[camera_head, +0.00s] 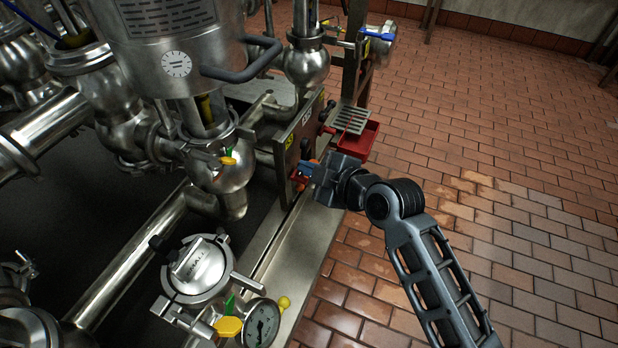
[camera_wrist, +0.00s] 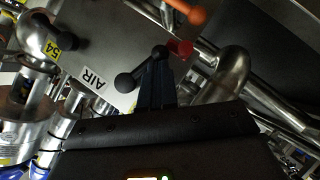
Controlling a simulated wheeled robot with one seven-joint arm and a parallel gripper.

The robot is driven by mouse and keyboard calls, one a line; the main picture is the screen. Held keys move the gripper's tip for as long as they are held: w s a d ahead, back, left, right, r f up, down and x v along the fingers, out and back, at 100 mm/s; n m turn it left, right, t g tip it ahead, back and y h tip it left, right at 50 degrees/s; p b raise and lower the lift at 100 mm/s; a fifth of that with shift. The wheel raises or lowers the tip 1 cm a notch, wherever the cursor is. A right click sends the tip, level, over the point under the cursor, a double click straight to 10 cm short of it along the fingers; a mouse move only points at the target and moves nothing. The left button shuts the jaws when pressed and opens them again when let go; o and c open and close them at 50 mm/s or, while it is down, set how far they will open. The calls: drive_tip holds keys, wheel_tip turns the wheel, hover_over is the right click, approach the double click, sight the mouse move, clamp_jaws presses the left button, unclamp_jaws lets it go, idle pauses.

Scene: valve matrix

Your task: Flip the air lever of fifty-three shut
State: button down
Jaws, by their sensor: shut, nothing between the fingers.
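My gripper (camera_head: 318,178) is shut and empty beside the steel valve panel (camera_head: 301,128) in the head view. Its closed dark fingers (camera_wrist: 155,84) show in the wrist view. A black lever with ball knobs (camera_wrist: 125,82) is right at the fingers; I cannot tell whether they touch. The panel bears a white AIR label (camera_wrist: 95,80) and a yellow 54 tag (camera_wrist: 53,49) in the wrist view. A yellow tag (camera_head: 289,142) sits nearer in the head view, its number too small to read surely. The lever of fifty-three cannot be singled out surely.
An orange handle (camera_wrist: 186,11) and a red part (camera_wrist: 180,48) are close beyond the fingers. A red tray (camera_head: 361,140) stands behind my gripper. Steel pipes and a pressure gauge (camera_head: 262,324) crowd the left. The tiled floor (camera_head: 480,120) at right is clear.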

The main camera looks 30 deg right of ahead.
drive_tip(key=n+b, duration=0.1)
drive_tip(key=f+t+b, duration=0.1)
drive_tip(key=b, duration=0.1)
drive_tip(key=shift+w+d+f+n+h, duration=0.1)
drive_tip(key=shift+w+d+n+h, duration=0.2)
drive_tip(key=shift+n+h, duration=0.1)
drive_tip(key=shift+t+b, duration=0.3)
drive_tip(key=shift+b, duration=0.05)
